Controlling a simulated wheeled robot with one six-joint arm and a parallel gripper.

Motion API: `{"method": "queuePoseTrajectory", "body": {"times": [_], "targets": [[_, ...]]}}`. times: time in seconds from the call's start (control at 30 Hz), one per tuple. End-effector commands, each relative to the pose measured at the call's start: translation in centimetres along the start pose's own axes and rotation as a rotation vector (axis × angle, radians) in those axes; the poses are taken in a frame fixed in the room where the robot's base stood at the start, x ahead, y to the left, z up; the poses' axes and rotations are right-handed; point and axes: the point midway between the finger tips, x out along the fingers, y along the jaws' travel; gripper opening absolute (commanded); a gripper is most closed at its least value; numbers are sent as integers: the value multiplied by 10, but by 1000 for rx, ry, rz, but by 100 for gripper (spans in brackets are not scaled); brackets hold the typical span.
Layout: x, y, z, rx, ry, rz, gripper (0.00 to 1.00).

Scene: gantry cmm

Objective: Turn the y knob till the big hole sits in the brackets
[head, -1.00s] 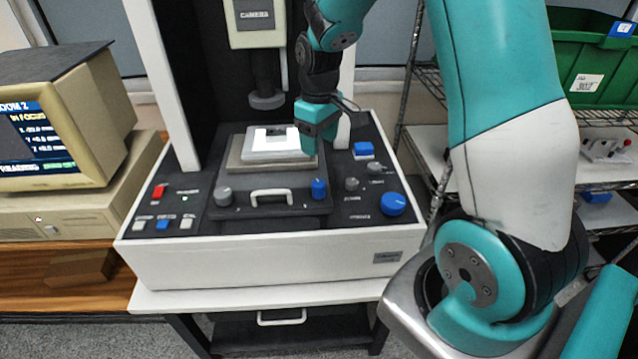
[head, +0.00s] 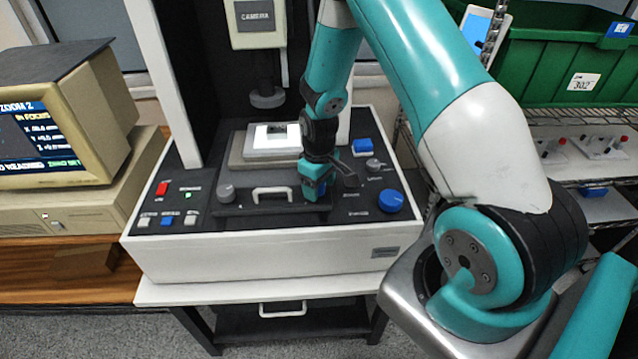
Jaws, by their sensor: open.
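My gripper (head: 314,190) is open and points down at the right front of the stage of the measuring machine (head: 270,265). It stands over the blue stage knob, which it mostly hides; I cannot tell whether the fingers touch the knob. A grey stage knob (head: 226,192) stands at the left front, past the white handle (head: 272,189). I cannot read which knob is marked y. A pale plate (head: 276,138) lies on the stage under the camera. The monitor (head: 40,139) is turned partly away; its visible part shows text, and no hole or brackets can be made out.
A large blue knob (head: 391,202), a blue button (head: 362,146) and small grey knobs are right of my gripper. A red switch (head: 162,188) and several buttons are at the left. A shelf with a green bin (head: 545,75) stands at the right.

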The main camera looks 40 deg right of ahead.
Motion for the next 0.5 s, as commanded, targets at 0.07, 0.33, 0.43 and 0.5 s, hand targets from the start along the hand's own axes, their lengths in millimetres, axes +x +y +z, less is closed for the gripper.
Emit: {"method": "queuePoseTrajectory", "body": {"times": [0.07, 0.33, 0.43, 0.5], "targets": [[0, 0, 0, 0, 0, 0, 59], [0, 0, 0, 0, 0, 0, 12], [0, 0, 0, 5, 0, 0, 12], [0, 0, 0, 15, 0, 1, 12]]}}
